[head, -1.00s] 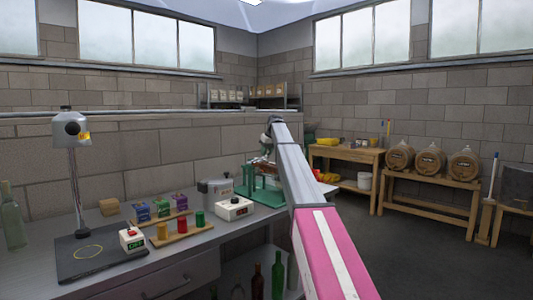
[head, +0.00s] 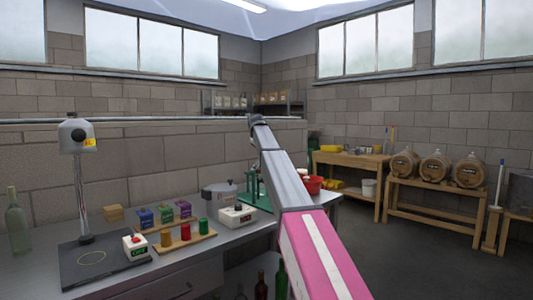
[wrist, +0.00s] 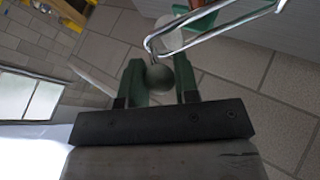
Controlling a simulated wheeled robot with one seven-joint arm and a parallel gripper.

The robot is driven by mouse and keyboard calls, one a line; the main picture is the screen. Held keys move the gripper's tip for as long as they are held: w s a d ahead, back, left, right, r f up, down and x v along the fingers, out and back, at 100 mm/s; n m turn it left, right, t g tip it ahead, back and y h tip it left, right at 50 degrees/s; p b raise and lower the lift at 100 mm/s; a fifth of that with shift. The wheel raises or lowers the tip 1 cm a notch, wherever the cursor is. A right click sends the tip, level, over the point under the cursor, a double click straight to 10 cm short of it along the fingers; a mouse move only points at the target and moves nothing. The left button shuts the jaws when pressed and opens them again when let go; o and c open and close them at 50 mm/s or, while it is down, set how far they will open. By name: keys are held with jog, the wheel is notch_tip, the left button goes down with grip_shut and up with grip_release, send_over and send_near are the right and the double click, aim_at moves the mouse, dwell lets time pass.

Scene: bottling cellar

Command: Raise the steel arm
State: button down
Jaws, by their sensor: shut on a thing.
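The steel arm (wrist: 215,32) is a bent bright metal rod in the wrist view, ending in a round grey-green knob (wrist: 160,79). The knob sits between the two green fingers of my gripper (wrist: 160,74), which is shut on it. In the head view my gripper (head: 254,120) is high above the far right end of the bench, mostly hidden behind my own arm. A green stand (head: 251,186) stands below it on the bench, partly covered by my arm. The steel arm itself is hardly visible in the head view.
A steel pot (head: 221,195) and a white box (head: 238,216) stand left of the green stand. A red bowl (head: 314,185) is to its right. Wooden trays with coloured pieces and a lamp-like device (head: 76,135) are farther left. Open floor lies right.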

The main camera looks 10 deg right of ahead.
jog(key=s+a+n+t+h, duration=0.3)
jog(key=s+a+t+h, duration=0.3)
jog(key=a, duration=0.4)
jog(key=shift+s+r+t+h, duration=0.15)
jog(key=shift+s+t+h, duration=0.25)
jog(key=shift+s+t, duration=0.45)
jog(key=shift+w+t, duration=0.2)
jog(key=shift+t, duration=0.05)
jog(key=shift+n, duration=0.3)
jog(key=c, duration=0.9)
grip_release()
jog(key=shift+a, duration=0.1)
jog(key=shift+o, duration=0.2)
jog(key=v, duration=1.1)
